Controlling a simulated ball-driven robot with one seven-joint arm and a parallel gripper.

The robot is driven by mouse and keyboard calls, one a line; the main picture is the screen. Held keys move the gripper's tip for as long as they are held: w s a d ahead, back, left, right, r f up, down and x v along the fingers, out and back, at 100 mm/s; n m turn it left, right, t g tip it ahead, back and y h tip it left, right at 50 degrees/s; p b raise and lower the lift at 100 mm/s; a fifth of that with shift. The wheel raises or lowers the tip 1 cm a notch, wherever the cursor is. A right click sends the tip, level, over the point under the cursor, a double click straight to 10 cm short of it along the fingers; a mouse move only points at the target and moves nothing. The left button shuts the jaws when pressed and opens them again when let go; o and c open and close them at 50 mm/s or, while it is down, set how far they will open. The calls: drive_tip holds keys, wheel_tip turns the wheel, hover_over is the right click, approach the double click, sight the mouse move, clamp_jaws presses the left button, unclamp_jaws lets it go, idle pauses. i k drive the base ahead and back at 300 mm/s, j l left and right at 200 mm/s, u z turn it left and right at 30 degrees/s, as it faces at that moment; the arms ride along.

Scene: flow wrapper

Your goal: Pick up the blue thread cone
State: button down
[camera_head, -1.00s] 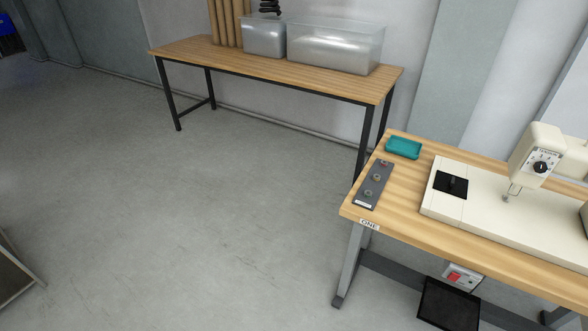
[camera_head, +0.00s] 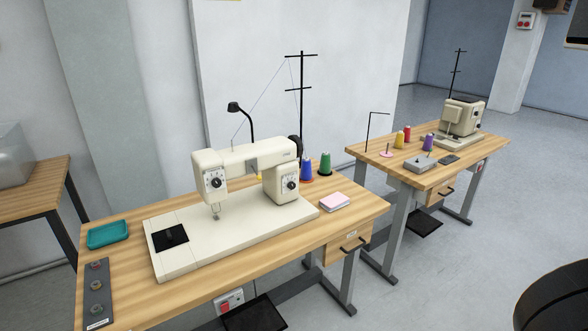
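A blue thread cone (camera_head: 306,169) stands upright at the back right of the nearer sewing table (camera_head: 364,207). It is behind the right end of the cream sewing machine (camera_head: 240,170), which partly hides it. A green thread cone (camera_head: 325,164) stands just to its right. My gripper is not in view, so its state and place do not show.
A teal tray (camera_head: 108,234) and a grey bobbin strip (camera_head: 97,291) lie at the table's left end. Pink cloths (camera_head: 335,201) lie at its right. A second sewing table (camera_head: 405,171) with more cones stands behind right.

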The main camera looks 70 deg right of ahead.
sight(306, 174)
drive_tip(key=z, duration=1.55)
